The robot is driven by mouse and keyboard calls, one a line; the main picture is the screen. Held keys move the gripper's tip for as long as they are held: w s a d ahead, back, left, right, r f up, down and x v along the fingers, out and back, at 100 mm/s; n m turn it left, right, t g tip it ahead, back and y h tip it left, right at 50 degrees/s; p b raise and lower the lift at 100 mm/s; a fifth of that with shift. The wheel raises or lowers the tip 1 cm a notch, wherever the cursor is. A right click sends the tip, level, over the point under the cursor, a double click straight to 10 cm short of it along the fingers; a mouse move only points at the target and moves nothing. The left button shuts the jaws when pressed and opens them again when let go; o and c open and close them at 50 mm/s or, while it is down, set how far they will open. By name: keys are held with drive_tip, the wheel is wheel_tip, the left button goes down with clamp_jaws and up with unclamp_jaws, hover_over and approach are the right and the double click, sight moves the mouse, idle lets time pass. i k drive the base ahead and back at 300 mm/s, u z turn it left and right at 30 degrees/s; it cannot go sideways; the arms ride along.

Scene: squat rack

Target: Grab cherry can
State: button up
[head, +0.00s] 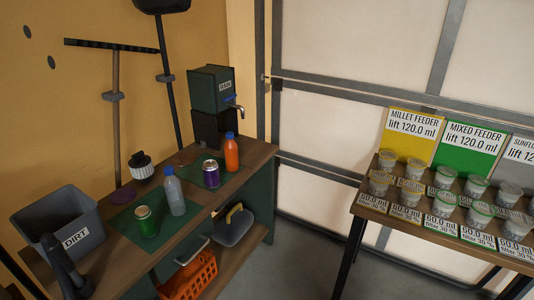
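Two cans stand upright on the wooden workbench (119,261). A green can (147,222) stands on a green mat towards the front. A purple can (211,174) with a silver top stands further back on another green mat. Their labels are too small to read, so I cannot tell which is cherry. A clear grey bottle (174,194) stands between the two cans, and an orange bottle (231,153) stands behind the purple one.
A grey bin marked DIRT (58,217) stands at left, with a dark shape (66,268) before it. A green dispenser (211,91) stands at the bench's back. An orange basket (188,278) sits below. A table with several cups (385,161) stands right; floor between is clear.

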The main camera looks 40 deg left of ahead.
sight(210, 168)
drive_tip(key=i, duration=1.2)
drive_tip(key=u, duration=2.65)
drive_tip(key=i, duration=1.65)
drive_tip(key=z, duration=0.05)
